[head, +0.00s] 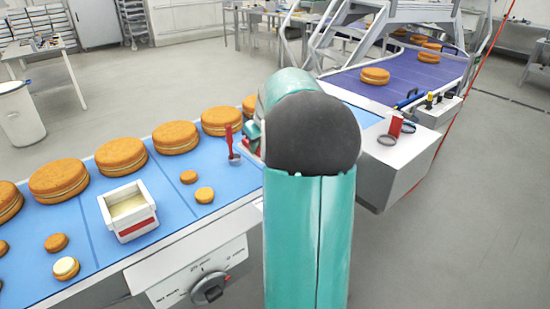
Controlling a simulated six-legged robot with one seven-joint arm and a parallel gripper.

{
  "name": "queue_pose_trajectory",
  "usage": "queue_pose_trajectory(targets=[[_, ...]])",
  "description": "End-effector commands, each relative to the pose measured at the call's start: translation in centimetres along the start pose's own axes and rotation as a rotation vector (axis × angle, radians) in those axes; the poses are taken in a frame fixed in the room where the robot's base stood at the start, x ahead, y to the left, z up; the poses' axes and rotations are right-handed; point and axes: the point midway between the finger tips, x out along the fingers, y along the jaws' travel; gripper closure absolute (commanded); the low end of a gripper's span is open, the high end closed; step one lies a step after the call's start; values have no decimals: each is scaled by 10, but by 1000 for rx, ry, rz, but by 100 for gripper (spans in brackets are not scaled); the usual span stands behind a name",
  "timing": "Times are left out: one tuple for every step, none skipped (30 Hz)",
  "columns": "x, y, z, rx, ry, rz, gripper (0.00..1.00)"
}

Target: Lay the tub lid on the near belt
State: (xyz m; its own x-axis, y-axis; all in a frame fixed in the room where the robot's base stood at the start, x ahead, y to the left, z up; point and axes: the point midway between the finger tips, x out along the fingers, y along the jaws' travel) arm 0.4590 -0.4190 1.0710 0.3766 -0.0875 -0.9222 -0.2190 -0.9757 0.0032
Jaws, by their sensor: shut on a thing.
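The near belt (84,216) is blue and runs from the lower left to behind my arm. A white tub (130,226) with a red band stands open on it, with pale filling inside. My gripper (252,137) is largely hidden behind my teal and black arm, just over the belt's right part. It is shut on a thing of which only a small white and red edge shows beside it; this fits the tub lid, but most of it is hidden. No other lid shows on the belt.
Large filled rounds (120,154) line the belt's back side. Small rounds (204,195) lie near the tub. A red-handled tool (231,143) stands by my gripper. A control panel with a black knob (208,287) faces the front. A purple belt (400,85) lies beyond.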

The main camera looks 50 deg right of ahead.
Motion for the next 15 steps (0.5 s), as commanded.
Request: queue_pose_trajectory(targets=[[10, 9, -3, 1, -2, -2, 100], [14, 15, -5, 1, -3, -3, 100], [20, 22, -8, 1, -3, -3, 100], [23, 28, -10, 1, -2, -3, 100], [27, 33, -12, 2, -3, -3, 100], [32, 40, -15, 2, -2, -3, 100], [36, 46, -17, 2, -1, -2, 100], [40, 51, -19, 2, -2, -3, 100], [47, 58, -20, 3, -3, -3, 100], [54, 61, -19, 3, -4, -4, 100], [60, 65, -19, 3, -4, -4, 100], [68, 71, -19, 3, -4, -3, 100], [74, 75, -19, 3, -3, -2, 100], [78, 79, -19, 2, -3, -2, 100], [85, 83, -19, 2, -3, -2, 100]])
